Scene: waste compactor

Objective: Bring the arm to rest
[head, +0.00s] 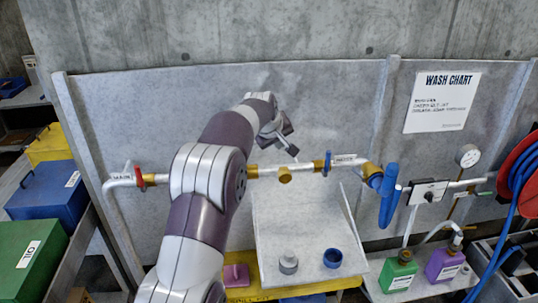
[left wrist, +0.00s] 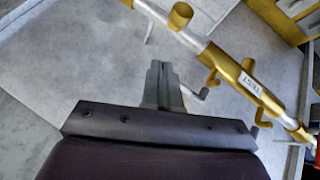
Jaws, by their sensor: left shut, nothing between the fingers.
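My left arm (head: 210,180) reaches up from the bottom of the head view toward the grey wall panel. My left gripper (head: 292,150) is at its far end, in front of the panel and just above the horizontal pipe. In the left wrist view the gripper fingers (left wrist: 160,78) are together, with nothing between them. The pipe (left wrist: 215,55) with brass fittings runs diagonally beyond them; I cannot tell the exact gap. My right gripper is not in view.
The pipe carries a red-handled valve (head: 139,176) at left and another valve (head: 327,163) at right. A blue handle (head: 389,195), green bottle (head: 398,271), purple bottle (head: 444,263) and red hose reel (head: 520,165) are right. Bins (head: 48,192) stand left. A grey cup (head: 288,262) and blue cup (head: 332,258) stand below.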

